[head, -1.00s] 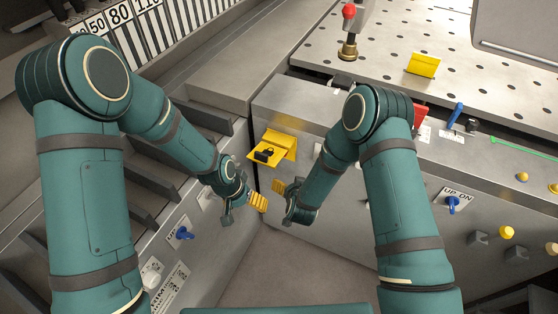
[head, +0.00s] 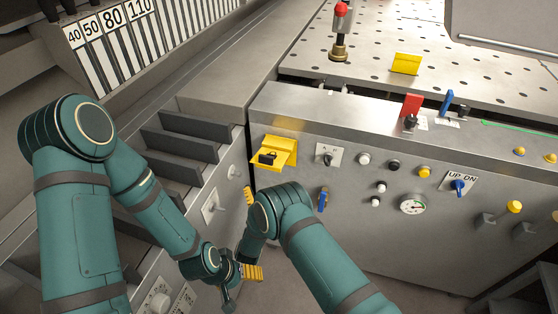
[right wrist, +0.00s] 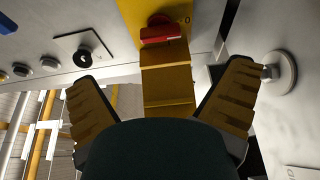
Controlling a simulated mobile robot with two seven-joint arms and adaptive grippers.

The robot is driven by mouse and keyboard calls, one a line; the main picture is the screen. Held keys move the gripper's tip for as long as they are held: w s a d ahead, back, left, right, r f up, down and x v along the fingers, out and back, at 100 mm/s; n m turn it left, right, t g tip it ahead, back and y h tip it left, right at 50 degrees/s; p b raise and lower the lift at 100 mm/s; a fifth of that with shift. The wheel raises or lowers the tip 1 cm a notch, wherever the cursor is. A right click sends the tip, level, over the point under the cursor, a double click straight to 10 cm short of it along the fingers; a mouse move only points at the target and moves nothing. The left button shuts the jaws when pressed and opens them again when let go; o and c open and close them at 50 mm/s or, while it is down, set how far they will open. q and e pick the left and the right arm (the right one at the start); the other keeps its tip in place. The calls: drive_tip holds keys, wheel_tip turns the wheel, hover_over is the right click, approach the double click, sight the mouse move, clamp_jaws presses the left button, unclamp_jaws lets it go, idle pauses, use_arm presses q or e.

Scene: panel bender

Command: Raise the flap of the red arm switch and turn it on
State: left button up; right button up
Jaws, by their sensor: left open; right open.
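The red flap (head: 412,103) of the arm switch is on the console's top ledge in the head view. It appears to stand up, with a small grey and dark part (head: 410,122) just in front. I cannot tell that part's lever position. My left gripper (head: 240,282) is open and empty, low at the console's left corner, far from the switch. My right gripper (right wrist: 158,100) is open in the right wrist view, with a yellow housing and red knob (right wrist: 163,30) beyond its fingers.
A blue lever (head: 446,102) stands right of the red flap. Knobs, a gauge (head: 412,206) and a blue UP/DN switch (head: 458,186) fill the panel. Space above the red flap is clear.

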drive_tip(key=b+x, duration=0.1)
drive_tip(key=x, duration=1.1)
drive_tip(key=shift+w, duration=0.15)
drive_tip(key=c, duration=1.2)
